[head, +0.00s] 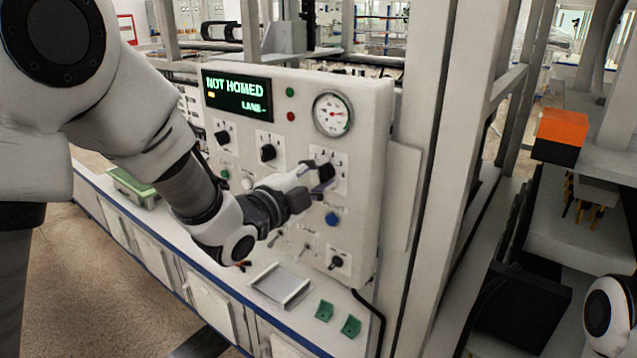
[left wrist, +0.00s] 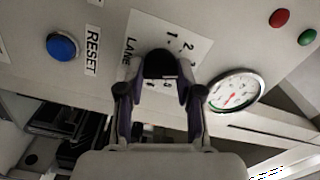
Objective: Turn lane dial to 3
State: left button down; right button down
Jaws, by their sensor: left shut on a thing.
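The lane dial is a black knob on the white control panel (head: 370,103). It shows in the left wrist view (left wrist: 158,64) on a white plate marked LANE, with numbers including 1 and 2 around it. My left gripper (head: 316,178) is shut on the lane dial, with one finger on each side of it in the left wrist view (left wrist: 159,88). The dial's pointer is hidden. The panel display (head: 238,95) reads NOT HOMED, with LANE and a dash below. My right gripper is not in view.
A pressure gauge (head: 332,114) is just above the lane dial, and a blue RESET button (head: 332,219) just below. Two other black knobs (head: 267,152) (head: 222,137) are to the left. A small tray (head: 280,286) and green pieces (head: 350,326) lie on the bench below.

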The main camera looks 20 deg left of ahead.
pick_arm(q)
jog(key=shift+r, duration=0.1)
jog(key=c, duration=0.8)
grip_release()
jog(key=shift+d, duration=0.1)
jog(key=shift+o, duration=0.2)
jog(key=v, duration=0.7)
jog(key=shift+s, duration=0.15)
